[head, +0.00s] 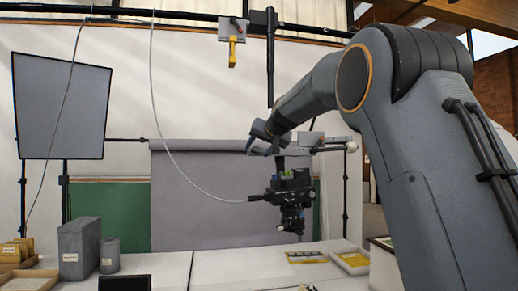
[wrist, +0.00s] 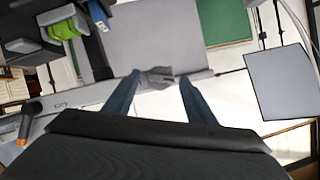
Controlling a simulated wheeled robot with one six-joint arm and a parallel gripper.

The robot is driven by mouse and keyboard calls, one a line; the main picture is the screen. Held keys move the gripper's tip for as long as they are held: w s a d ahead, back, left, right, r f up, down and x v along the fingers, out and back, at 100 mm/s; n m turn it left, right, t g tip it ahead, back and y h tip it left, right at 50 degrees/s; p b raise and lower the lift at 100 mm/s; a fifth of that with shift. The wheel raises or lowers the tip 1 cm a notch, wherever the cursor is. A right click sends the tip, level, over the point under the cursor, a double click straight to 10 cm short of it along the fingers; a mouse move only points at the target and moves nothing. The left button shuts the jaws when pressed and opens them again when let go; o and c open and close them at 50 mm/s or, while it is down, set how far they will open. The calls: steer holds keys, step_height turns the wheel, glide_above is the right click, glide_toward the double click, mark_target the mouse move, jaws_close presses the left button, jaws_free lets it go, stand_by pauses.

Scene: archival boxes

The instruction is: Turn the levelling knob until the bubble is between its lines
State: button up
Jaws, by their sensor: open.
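A dark camera head (head: 291,187) hangs on a grey arm with a green bubble vial (head: 287,174) on top. In the wrist view the green vial (wrist: 64,30) is at upper left, too small to read the bubble against its lines. A grey winged knob (wrist: 158,75) shows at the middle of the wrist view. My gripper (wrist: 160,78) is open, with one blue-grey finger on each side of the knob. I cannot tell whether either finger touches it. In the head view my gripper (head: 262,147) is just above and left of the camera head.
A black pole (head: 270,60) hangs above my gripper, and a pale cable (head: 165,140) loops down to the camera head. A softbox (head: 62,105) stands at left. Grey boxes (head: 80,248) and a yellow-edged card (head: 306,257) lie on the white table (head: 230,270).

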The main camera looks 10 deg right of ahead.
steer(key=shift+c, duration=0.5)
steer(key=c, duration=0.9)
steer(key=shift+c, duration=0.2)
steer(key=shift+f+b, duration=0.1)
steer(key=shift+b, duration=0.25)
